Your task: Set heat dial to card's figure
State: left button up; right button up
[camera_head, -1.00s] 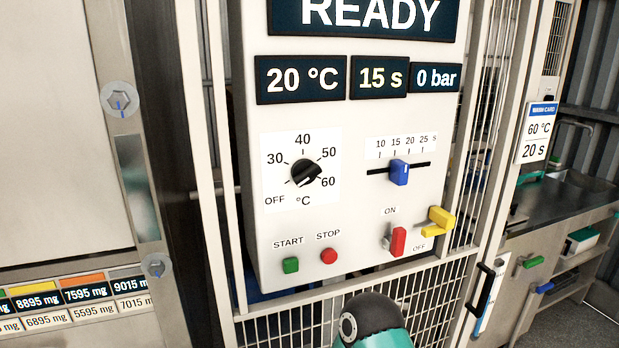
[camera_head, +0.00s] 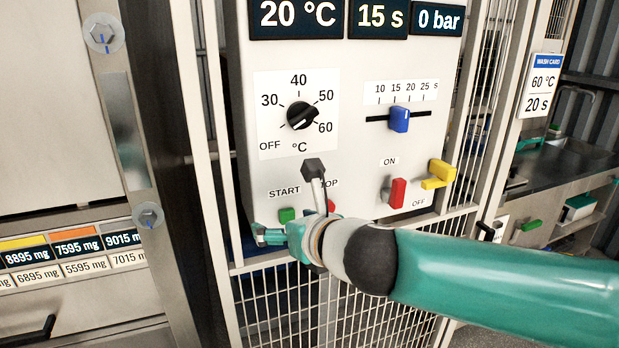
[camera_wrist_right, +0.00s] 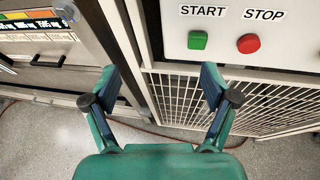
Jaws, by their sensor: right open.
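The heat dial (camera_head: 302,115) is a black knob on a white scale marked OFF, 30, 40, 50 and 60 °C. A light line crosses the knob from lower left to upper right; I cannot tell surely which end is the pointer. The wash card (camera_head: 541,85) at the right reads 60 °C and 20 s. My right gripper (camera_head: 272,236) is low before the panel, below and left of the dial and apart from it. In the right wrist view its two fingers (camera_wrist_right: 158,88) are spread with nothing between them. My left gripper is not in view.
Green START (camera_head: 287,215) and red STOP buttons lie just above my gripper; my wrist partly hides STOP. A blue slider (camera_head: 399,119), red switch (camera_head: 397,193) and yellow lever (camera_head: 439,175) are right of the dial. Displays (camera_head: 298,17) read 20 °C, 15 s, 0 bar.

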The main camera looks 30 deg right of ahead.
aim_at(308, 122)
jog(key=s+d+r+n+t+h, duration=0.2)
jog(key=s+d+r, duration=0.1)
jog(key=r, duration=0.4)
jog(key=s+d+r+n+t+h, duration=0.1)
jog(key=s+d+r+n+t, duration=0.1)
jog(key=s+d+r, duration=0.3)
jog(key=shift+n, duration=0.3)
jog(key=x, duration=0.6)
jog(key=b+x, duration=0.1)
jog(key=x, duration=0.5)
jog(key=a+x, duration=0.1)
jog(key=x, duration=0.5)
jog(key=shift+w+r, duration=0.15)
jog(key=shift+r, duration=0.25)
